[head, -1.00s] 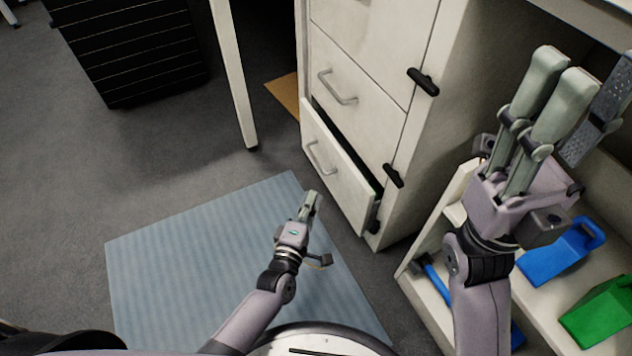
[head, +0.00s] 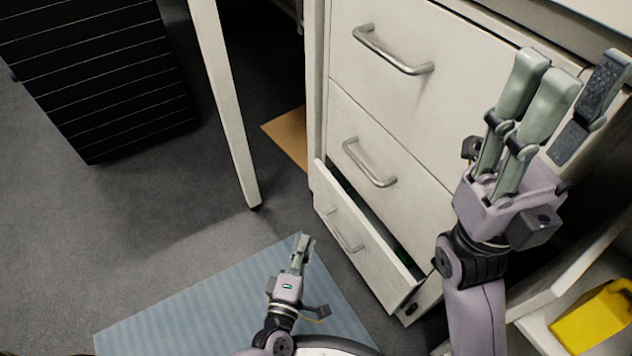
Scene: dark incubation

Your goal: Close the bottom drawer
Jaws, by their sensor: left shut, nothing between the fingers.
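The bottom drawer (head: 362,246) of the white cabinet stands partly open, with a dark gap above its front. Its metal handle (head: 345,231) faces me. My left gripper (head: 303,242) is shut and empty, low in front of the drawer and a little left of it, apart from it. My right gripper (head: 560,100) is raised at the right in front of the cabinet's side, its fingers pointing up and spread apart with nothing between them.
The middle drawer (head: 400,185) and top drawer (head: 425,100) are closed. A white table leg (head: 225,105) stands left of the cabinet. A blue mat (head: 200,310) lies on the floor. A shelf with a yellow object (head: 592,318) is at the lower right.

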